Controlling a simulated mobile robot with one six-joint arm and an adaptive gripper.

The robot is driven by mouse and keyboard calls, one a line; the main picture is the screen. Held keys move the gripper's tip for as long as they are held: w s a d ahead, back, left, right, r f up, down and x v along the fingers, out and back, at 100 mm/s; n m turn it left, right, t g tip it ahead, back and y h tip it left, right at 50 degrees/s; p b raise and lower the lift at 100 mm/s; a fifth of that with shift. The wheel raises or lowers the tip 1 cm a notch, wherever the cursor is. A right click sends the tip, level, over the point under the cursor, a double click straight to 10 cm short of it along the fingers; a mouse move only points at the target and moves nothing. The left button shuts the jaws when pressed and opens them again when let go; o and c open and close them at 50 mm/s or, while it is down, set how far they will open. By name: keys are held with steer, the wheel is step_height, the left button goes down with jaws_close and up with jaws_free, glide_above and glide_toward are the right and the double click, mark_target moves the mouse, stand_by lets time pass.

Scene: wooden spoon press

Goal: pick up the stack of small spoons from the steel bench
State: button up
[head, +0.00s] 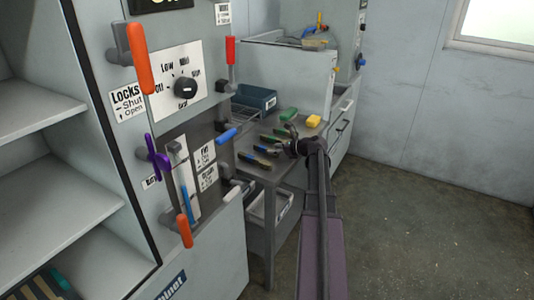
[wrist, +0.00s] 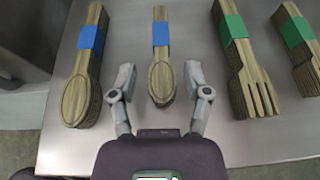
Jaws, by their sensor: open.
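The stack of small spoons (wrist: 160,82) lies on the steel bench (wrist: 121,36) in the middle of the wrist view, bound with a blue band, bowls toward me. My gripper (wrist: 160,73) is open, with one finger on each side of the bowl end. I see a gap between each finger and the stack; whether the fingers are at its height I cannot tell. In the head view my gripper (head: 298,147) is over the bench's near side, and the stacks there are too small to tell apart surely.
A larger spoon stack (wrist: 82,78) with a blue band lies to the left. Green-banded fork stacks (wrist: 243,65) lie to the right. A grey machine with levers stands left of the bench.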

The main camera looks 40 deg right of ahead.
mark_target(268, 149)
steer(key=shift+b+x, duration=0.6)
steer(key=shift+x, duration=1.5)
steer(key=shift+r, duration=0.1)
jaws_close()
